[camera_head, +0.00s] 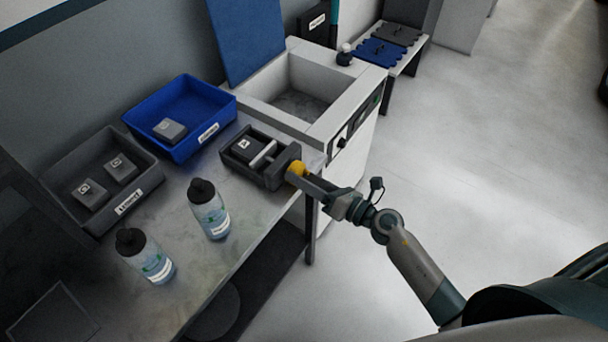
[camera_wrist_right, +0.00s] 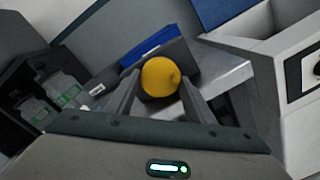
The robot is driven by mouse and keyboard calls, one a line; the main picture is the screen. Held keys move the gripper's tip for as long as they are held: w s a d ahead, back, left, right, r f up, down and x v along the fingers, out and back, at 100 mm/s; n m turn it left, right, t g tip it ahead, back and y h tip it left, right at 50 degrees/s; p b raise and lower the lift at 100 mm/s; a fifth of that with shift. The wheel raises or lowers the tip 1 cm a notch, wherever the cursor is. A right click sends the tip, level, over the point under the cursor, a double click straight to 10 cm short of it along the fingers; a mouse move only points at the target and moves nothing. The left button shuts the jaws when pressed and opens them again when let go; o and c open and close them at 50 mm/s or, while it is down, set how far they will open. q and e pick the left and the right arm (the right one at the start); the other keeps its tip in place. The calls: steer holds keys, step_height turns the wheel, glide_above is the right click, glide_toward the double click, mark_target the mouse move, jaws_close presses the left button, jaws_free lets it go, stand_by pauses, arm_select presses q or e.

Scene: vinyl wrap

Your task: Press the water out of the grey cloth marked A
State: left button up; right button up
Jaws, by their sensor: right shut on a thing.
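The grey cloth marked A (camera_head: 244,144) lies in a small dark press box (camera_head: 283,166) on the table, beside a pale plate (camera_head: 263,153) inside it. A yellow round knob (camera_head: 297,168) sits at the near right end of the press. My right gripper (camera_head: 301,172) is shut on this knob. In the right wrist view the knob (camera_wrist_right: 160,77) sits between the two fingers. The cloth is hidden in that view. My left gripper is not in view.
A blue bin (camera_head: 182,91) holds a grey block-like cloth (camera_head: 169,130). A dark bin (camera_head: 149,161) at left holds two marked grey cloths. Two spray bottles (camera_head: 208,210) (camera_head: 146,257) stand on the table front. A white sink (camera_head: 334,61) is behind the press.

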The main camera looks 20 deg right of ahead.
steer(key=o, duration=1)
steer(key=shift+o, duration=0.2)
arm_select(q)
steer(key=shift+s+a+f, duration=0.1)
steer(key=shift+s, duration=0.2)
arm_select(e)
steer(key=shift+s+d+f, duration=0.1)
steer(key=shift+d+f, duration=0.05)
steer(key=shift+f, duration=0.05)
